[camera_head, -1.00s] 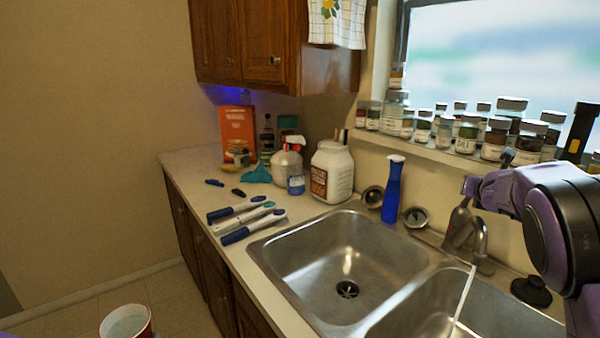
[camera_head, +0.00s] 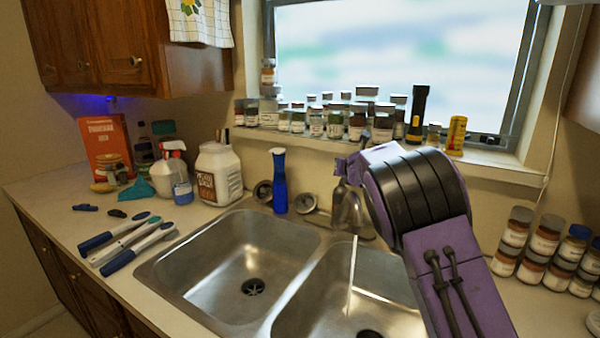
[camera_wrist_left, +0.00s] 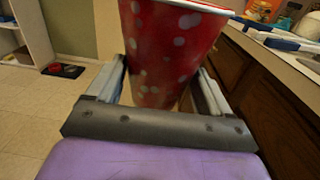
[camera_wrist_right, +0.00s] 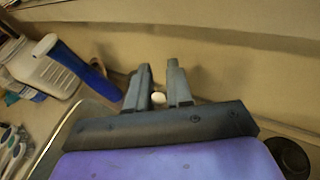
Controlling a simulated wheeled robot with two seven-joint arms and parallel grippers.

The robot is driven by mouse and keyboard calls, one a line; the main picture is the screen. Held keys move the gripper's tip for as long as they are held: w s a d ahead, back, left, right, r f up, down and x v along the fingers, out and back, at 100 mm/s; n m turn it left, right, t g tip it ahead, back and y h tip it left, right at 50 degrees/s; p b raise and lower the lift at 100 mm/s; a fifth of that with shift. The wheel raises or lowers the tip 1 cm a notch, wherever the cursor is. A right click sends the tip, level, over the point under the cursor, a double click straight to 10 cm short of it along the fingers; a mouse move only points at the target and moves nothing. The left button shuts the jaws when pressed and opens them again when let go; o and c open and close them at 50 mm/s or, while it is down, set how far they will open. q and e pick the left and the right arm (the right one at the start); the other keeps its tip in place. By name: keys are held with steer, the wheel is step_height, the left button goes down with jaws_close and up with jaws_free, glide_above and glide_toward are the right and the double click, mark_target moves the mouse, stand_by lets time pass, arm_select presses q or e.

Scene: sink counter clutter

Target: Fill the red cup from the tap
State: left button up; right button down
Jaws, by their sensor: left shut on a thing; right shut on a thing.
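The red cup (camera_wrist_left: 165,50) with pale dots fills the middle of the left wrist view, above the floor beside the counter. My left gripper (camera_wrist_left: 160,88) is shut on it, one finger on each side. The cup's inside is hidden, and cup and left gripper are outside the head view. The tap (camera_head: 352,208) stands behind the sink, and a thin stream of water (camera_head: 351,275) falls into the right basin (camera_head: 385,285). My right gripper (camera_wrist_right: 160,78) is at the tap, shut on a small pale part, apparently the tap handle (camera_wrist_right: 157,97), mostly hidden.
The left basin (camera_head: 225,265) is empty. Several utensils (camera_head: 125,240) lie on the left counter. Jars line the sill, and stacked jars (camera_head: 545,245) stand at right.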

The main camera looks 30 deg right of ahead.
arm_select(q)
step_height(320, 180, down, 4)
steer(key=b, duration=0.2)
steer(key=shift+b, duration=0.3)
arm_select(e)
steer(key=shift+s+a+f+t, duration=0.1)
steer(key=shift+s+f+t, duration=0.15)
steer(key=shift+f, duration=0.25)
steer(key=shift+r, duration=0.25)
arm_select(q)
steer(key=shift+r, duration=0.1)
arm_select(e)
steer(key=shift+r, duration=0.1)
steer(key=c, duration=1.1)
jaws_free()
